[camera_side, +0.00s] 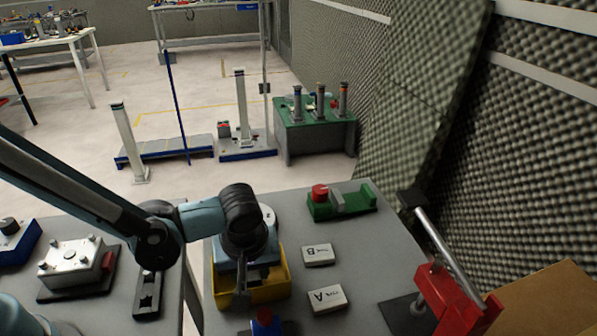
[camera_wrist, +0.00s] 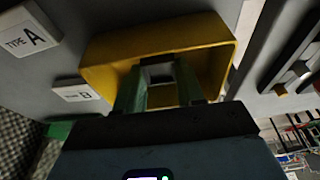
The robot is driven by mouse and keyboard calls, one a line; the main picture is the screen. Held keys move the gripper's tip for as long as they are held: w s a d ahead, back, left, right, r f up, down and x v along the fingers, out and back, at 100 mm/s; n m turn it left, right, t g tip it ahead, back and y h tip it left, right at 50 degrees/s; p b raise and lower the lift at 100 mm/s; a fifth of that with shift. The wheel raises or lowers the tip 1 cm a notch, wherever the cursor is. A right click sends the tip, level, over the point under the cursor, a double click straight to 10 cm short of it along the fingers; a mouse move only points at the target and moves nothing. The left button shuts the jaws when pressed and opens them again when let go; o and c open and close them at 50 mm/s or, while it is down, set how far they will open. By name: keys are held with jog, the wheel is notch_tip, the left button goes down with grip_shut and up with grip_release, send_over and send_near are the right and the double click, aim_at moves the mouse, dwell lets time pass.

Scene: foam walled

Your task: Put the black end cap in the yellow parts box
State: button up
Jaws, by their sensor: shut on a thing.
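The yellow parts box (camera_side: 270,291) stands on the grey table under my wrist in the side view. In the wrist view its yellow wall (camera_wrist: 125,52) curves around my fingertips. My gripper (camera_wrist: 160,82) points down at the box's opening, with its fingers shut on a small dark piece (camera_wrist: 159,72), which looks like the black end cap. The fingers hide most of it. In the side view my gripper (camera_side: 242,296) overlaps the box's left part, and the piece cannot be made out. I cannot tell whether it touches the box floor.
White blocks marked B (camera_side: 318,254) and A (camera_side: 327,298) lie right of the box. A green fixture with a red knob (camera_side: 320,193) stands behind. A red stand with a silver rod (camera_side: 440,250) is at the right. A blue-and-red item (camera_side: 264,323) is in front.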

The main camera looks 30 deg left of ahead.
jog(key=shift+f, duration=0.1)
jog(key=o, duration=1.1)
jog(key=v, duration=1.2)
jog(key=a+m+t+h, duration=0.2)
jog(key=a+m+t, duration=0.3)
jog(key=a, duration=1.2)
jog(key=shift+a+r+m, duration=0.25)
jog(key=shift+r+m, duration=0.2)
jog(key=shift+m, duration=1.55)
jog(key=shift+s, duration=0.1)
